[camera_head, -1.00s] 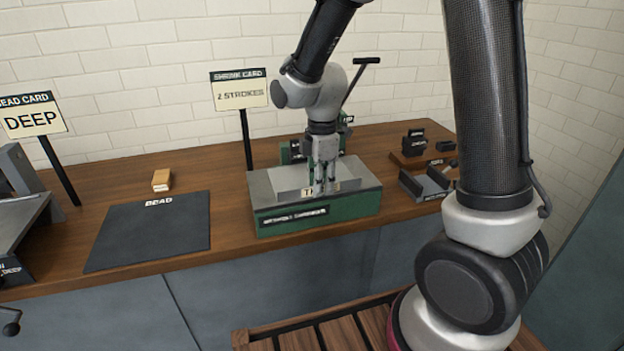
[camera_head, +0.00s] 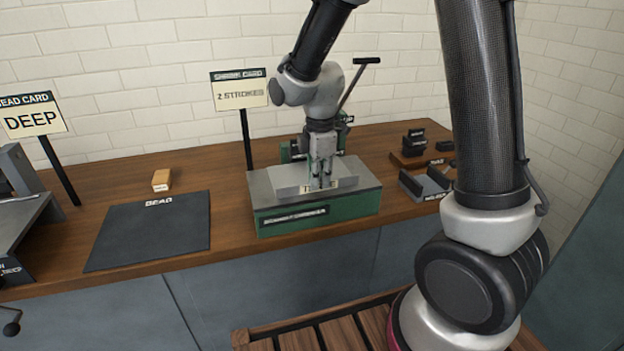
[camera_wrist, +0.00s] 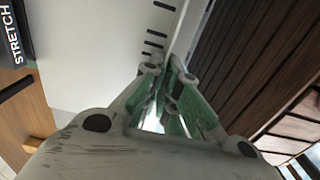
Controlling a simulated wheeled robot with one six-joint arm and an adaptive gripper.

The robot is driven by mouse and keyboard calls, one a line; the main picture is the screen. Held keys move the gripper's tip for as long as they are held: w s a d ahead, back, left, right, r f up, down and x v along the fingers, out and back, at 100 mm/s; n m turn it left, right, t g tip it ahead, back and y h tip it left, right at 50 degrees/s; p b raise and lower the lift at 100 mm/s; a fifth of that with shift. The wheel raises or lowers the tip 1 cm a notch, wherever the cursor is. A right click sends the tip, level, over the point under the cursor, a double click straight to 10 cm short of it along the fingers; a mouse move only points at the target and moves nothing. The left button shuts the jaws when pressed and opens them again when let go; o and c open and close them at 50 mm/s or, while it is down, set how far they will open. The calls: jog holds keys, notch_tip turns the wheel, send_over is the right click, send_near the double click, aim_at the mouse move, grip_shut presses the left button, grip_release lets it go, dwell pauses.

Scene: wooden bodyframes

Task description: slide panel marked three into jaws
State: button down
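The light grey panel (camera_head: 287,182) lies on the grey top of a green-based machine (camera_head: 345,205). Its small front label (camera_head: 309,189) is partly hidden by the fingers, so the number cannot be read. My gripper (camera_head: 321,184) points down at the panel's front edge. In the wrist view the panel (camera_wrist: 95,45) is a pale sheet with black tick marks and an upright flange. My green-padded fingertips (camera_wrist: 167,70) close on either side of this flange and appear to pinch it. The jaws behind my gripper are mostly hidden.
A shrink card (camera_head: 240,92) reading "2 strokes" stands behind the machine. A dark mat marked "bead" (camera_head: 150,232) and a small wooden block (camera_head: 161,180) lie left. A dark open tray (camera_head: 425,184) and black blocks (camera_head: 414,142) stand right. A lever (camera_head: 352,85) rises behind.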

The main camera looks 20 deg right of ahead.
aim_at(290, 179)
jog(key=shift+w, duration=0.75)
jog(key=shift+w, duration=0.1)
jog(key=shift+w, duration=1.05)
jog(key=shift+w, duration=0.1)
jog(key=shift+w, duration=0.35)
jog(key=c, duration=1.6)
grip_release()
jog(key=shift+o, duration=0.6)
jog(key=o, duration=0.5)
